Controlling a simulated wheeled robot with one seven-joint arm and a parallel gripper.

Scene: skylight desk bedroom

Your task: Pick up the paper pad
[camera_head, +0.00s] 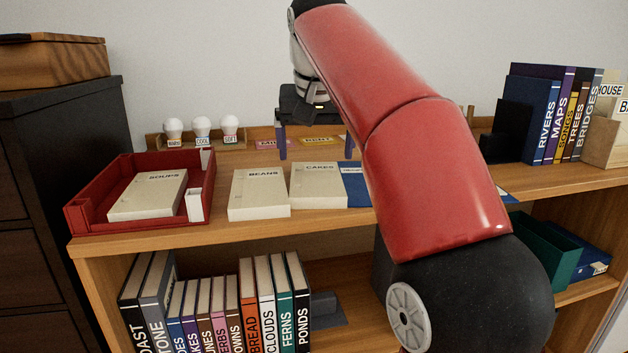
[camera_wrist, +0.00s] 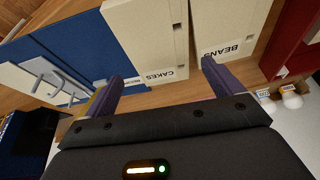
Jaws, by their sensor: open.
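No single item is clearly marked as the paper pad. Cream blocks labelled BEANS (camera_head: 259,195) and CAKES (camera_head: 318,187) lie side by side on the shelf top, and another labelled SOUPS (camera_head: 148,196) lies in a red tray (camera_head: 88,214). Small flat pink (camera_head: 272,144) and yellow (camera_head: 317,141) labelled pieces lie behind them. My gripper (camera_head: 316,152) is open and empty, fingers pointing down above the back of the shelf top. In the wrist view, my gripper (camera_wrist: 167,75) spans the end of the CAKES block (camera_wrist: 145,40), with BEANS (camera_wrist: 229,30) beside it.
A blue flat item (camera_head: 355,185) lies right of CAKES, partly behind my arm. Three labelled bulbs (camera_head: 201,126) stand at the back left. Upright books (camera_head: 541,120) stand at the right, more books (camera_head: 262,300) on the shelf below. A dark cabinet (camera_head: 68,190) stands at left.

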